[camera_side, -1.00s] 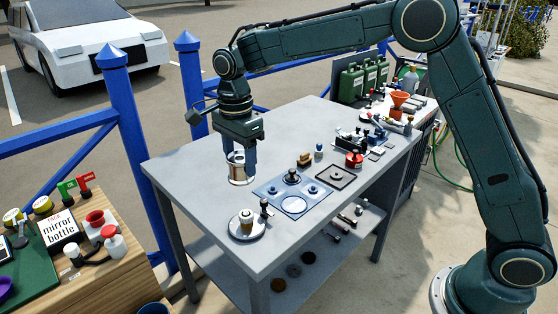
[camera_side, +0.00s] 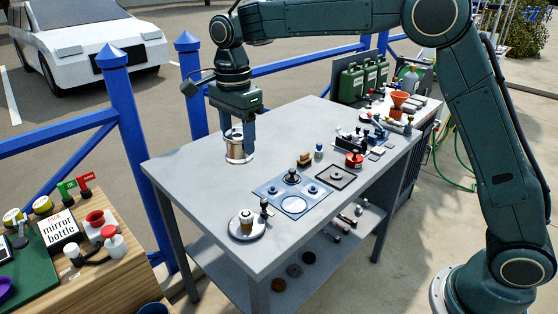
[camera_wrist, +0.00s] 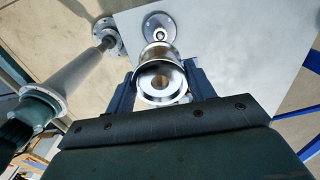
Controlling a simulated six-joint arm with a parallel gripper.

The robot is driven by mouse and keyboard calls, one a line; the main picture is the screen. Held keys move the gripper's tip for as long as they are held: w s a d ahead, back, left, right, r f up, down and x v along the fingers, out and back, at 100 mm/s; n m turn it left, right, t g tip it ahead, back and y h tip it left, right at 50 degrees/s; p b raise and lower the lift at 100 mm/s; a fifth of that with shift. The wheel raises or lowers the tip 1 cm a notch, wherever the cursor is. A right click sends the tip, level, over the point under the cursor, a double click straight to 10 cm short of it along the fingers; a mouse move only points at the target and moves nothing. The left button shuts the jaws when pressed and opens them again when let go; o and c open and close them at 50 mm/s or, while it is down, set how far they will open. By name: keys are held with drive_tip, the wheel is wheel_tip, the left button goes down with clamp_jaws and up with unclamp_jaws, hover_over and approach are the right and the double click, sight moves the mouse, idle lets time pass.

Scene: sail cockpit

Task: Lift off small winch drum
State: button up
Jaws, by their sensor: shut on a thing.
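The small winch drum (camera_side: 238,147) is a shiny metal cylinder with a flared lower rim. My gripper (camera_side: 236,134) is shut on it and holds it upright above the grey table. In the wrist view the drum (camera_wrist: 161,80) sits between the two fingers of my gripper (camera_wrist: 162,82), its open round end facing the camera. A winch base (camera_side: 247,222) with a bare central spindle stands on a round plate near the table's front left corner, apart from the drum. Behind the drum in the wrist view, a round metal part (camera_wrist: 158,24) shows on the table.
A blue mat (camera_side: 293,196) with round outlines and small parts lies right of the winch base. A dark square tray (camera_side: 336,176), a wooden block (camera_side: 304,160) and a red tin (camera_side: 354,160) lie beyond it. The table's left-rear area is clear.

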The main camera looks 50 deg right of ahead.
sight(238, 135)
drive_tip(key=shift+r, duration=0.25)
drive_tip(key=shift+r, duration=2.55)
